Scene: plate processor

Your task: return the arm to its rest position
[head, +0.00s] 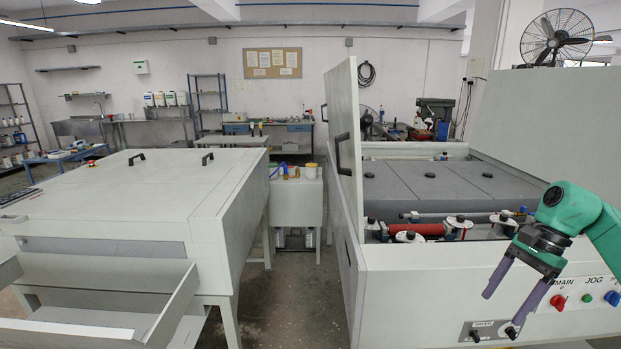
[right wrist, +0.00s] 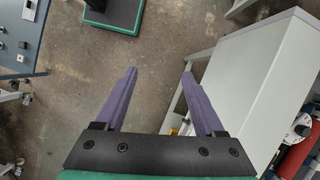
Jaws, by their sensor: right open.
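My right gripper (head: 502,303) hangs in front of the right-hand machine's front panel, its two purple fingers spread apart and pointing down. Nothing is between the fingers. My green right arm (head: 604,232) comes in from the right edge of the head view. In the right wrist view the open gripper (right wrist: 159,70) points toward the bare concrete floor. My left gripper is not in view.
The right-hand plate processor (head: 400,290) has its lid open, showing rollers inside. Its front panel bears a red switch (head: 558,302) and buttons close to my gripper. A second machine (head: 130,200) stands at left. Floor (head: 290,300) shows between them.

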